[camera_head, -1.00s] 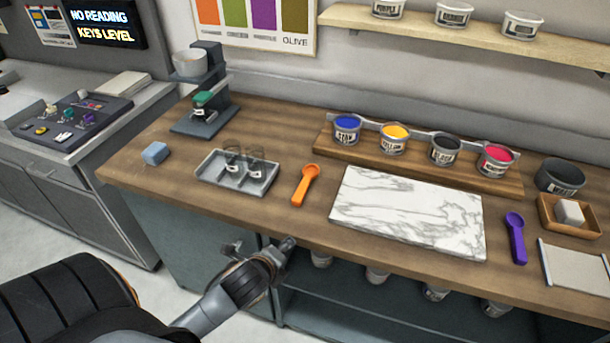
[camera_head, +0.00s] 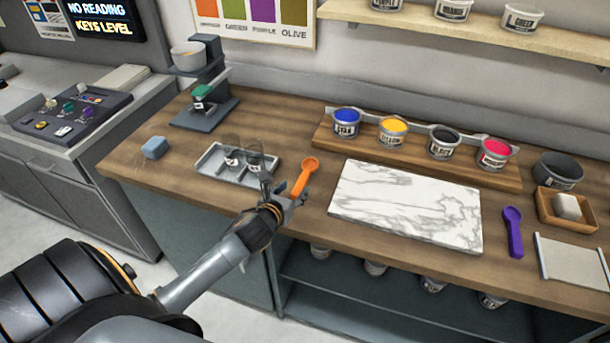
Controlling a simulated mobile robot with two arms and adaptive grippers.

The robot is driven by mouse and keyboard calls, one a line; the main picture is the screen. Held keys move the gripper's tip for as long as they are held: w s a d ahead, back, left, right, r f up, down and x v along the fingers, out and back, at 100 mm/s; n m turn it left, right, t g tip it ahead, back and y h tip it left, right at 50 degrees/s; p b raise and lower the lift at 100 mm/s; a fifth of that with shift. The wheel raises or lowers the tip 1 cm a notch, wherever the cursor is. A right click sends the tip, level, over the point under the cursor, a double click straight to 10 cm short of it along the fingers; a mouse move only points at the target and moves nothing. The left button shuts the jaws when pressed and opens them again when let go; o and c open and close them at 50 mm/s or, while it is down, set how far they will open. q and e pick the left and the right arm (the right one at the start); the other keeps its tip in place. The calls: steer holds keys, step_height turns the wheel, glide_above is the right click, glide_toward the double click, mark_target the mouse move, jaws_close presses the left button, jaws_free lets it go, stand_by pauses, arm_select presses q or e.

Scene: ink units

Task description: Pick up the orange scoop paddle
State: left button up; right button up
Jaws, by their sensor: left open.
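The orange scoop paddle (camera_head: 305,174) lies on the wooden counter between the grey tray and the marble slab. Its round bowl points to the back and its handle to the front. My left gripper (camera_head: 284,190) is open at the handle's front end, with one finger on each side of the handle in the picture. The fingers partly hide the handle's lower end. I cannot tell whether they touch it. My right gripper does not show.
A grey tray (camera_head: 210,160) with two glass jars stands left of the paddle. The marble slab (camera_head: 400,208) lies to the right. Behind it, several ink tubs stand on a wooden board (camera_head: 350,151). A purple scoop (camera_head: 513,232) lies further right.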

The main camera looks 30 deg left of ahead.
mark_target(303, 178)
arm_select(q)
steer(key=shift+p+x, duration=0.75)
steer(key=shift+x, duration=3.2)
steer(key=shift+a, duration=0.1)
jaws_close()
